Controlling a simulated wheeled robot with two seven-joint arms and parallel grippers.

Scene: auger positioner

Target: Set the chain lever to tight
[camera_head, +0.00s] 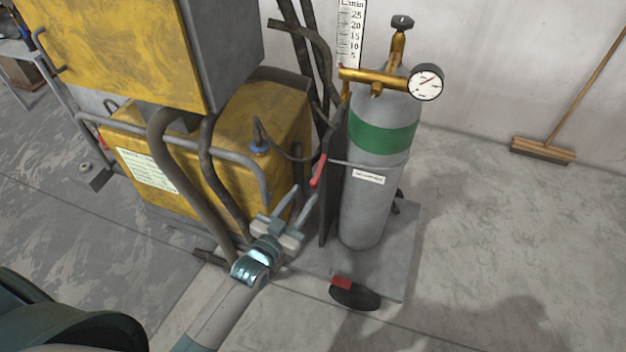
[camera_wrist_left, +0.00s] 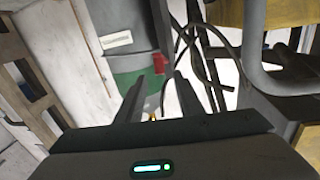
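A short red lever (camera_head: 319,170) sits at the left side of the grey gas cylinder (camera_head: 367,215), by the chain or band that crosses it below its green stripe. In the left wrist view the red lever (camera_wrist_left: 158,64) shows just beyond the fingertips, beside the cylinder's green band (camera_wrist_left: 134,82). My left gripper (camera_head: 301,194) is open and empty, just below and left of the lever, with a visible gap to it. Its two dark fingers (camera_wrist_left: 160,80) stand apart in the wrist view. I cannot tell the lever's exact setting. My right gripper is out of view.
A yellow welding machine (camera_head: 215,150) with hoses and a grey rail stands left of the cylinder. A brass regulator with a gauge (camera_head: 427,82) tops the cylinder. The cart has a black wheel (camera_head: 355,296). A broom (camera_head: 543,150) leans at right.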

